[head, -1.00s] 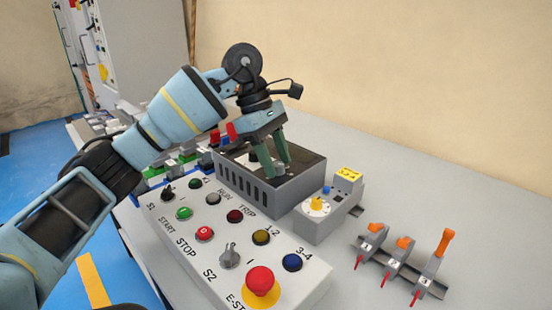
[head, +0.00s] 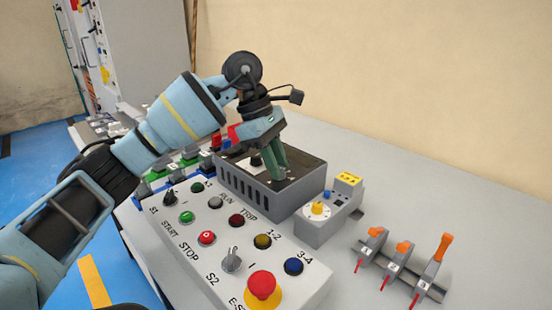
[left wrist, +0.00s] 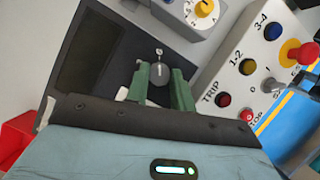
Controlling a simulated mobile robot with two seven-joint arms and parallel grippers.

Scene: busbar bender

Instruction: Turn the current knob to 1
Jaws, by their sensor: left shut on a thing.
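My left gripper (head: 274,172) reaches down onto the black top of the grey vented box (head: 257,197). In the left wrist view its two green fingers (left wrist: 161,80) stand on either side of a round grey knob (left wrist: 159,72) and are shut on it. A white pointer line on the knob runs toward a small white mark on the black panel, too small to read surely. In the head view the fingers mostly hide this knob. A separate yellow knob (head: 317,208) sits on a white dial on the small grey box beside it. My right gripper is not in view.
The control panel (head: 213,257) with several buttons, a selector switch (head: 231,260) and a red emergency stop (head: 262,286) lies in front. Orange-handled levers (head: 403,247) stand at the right. The table behind the boxes is clear.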

